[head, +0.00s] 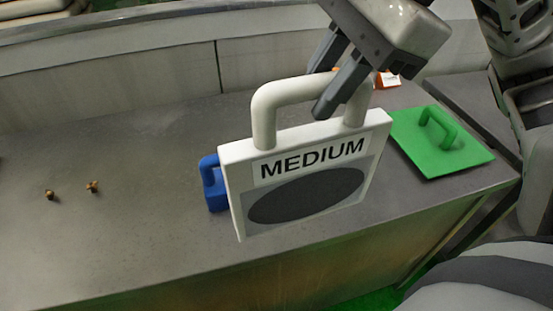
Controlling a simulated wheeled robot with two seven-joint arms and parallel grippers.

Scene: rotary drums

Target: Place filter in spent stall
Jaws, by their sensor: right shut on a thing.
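A white filter (233,174) with a thick white handle on top is labelled "MEDIUM" and has a dark oval on its face. My right gripper (325,88) comes in from the top and is shut on the filter's handle. The filter hangs upright, slightly tilted, and appears to be above the steel bench. My left gripper is not in view. I see nothing that I can identify as the spent stall.
A steel bench (110,240) fills the middle. A blue handled object (212,184) is partly hidden behind the filter. A green plate with a handle (450,158) lies at right. Two small brass pieces (92,187) lie at left. An orange-and-white item (388,79) sits behind the gripper.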

